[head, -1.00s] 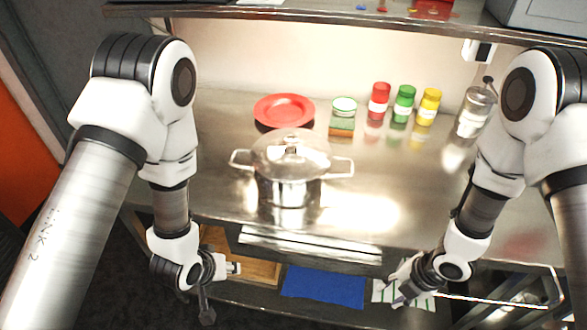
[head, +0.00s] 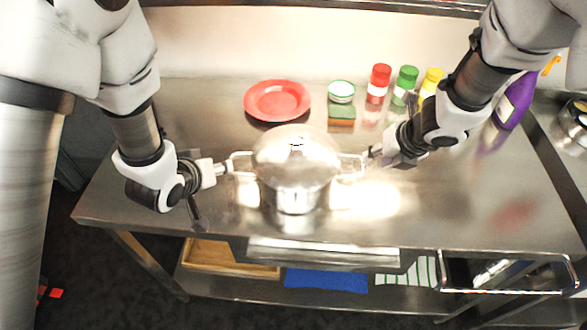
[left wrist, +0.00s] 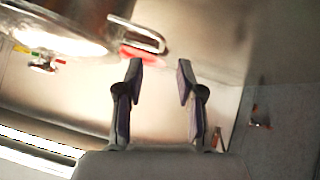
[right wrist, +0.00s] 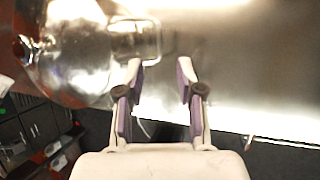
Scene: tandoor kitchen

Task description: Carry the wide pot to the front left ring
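The wide pot (head: 297,170), shiny steel with a lid and two side handles, stands upright on the steel counter. My left gripper (head: 222,168) is beside its left handle (head: 243,165). In the left wrist view, the left fingers (left wrist: 159,70) are apart and empty, with a handle (left wrist: 138,36) just beyond the tips. My right gripper (head: 372,156) is beside the right handle (head: 352,164). In the right wrist view, its fingers (right wrist: 159,68) are apart, with a handle (right wrist: 135,40) just past the tips. I cannot clearly make out the front left ring.
Behind the pot are a red plate (head: 277,100), a green-rimmed container (head: 341,92), a sponge (head: 341,115) and red, green and yellow jars (head: 379,84). A purple bottle (head: 515,100) stands at the right. The counter (head: 450,205) is clear at front right; a dark surface adjoins it.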

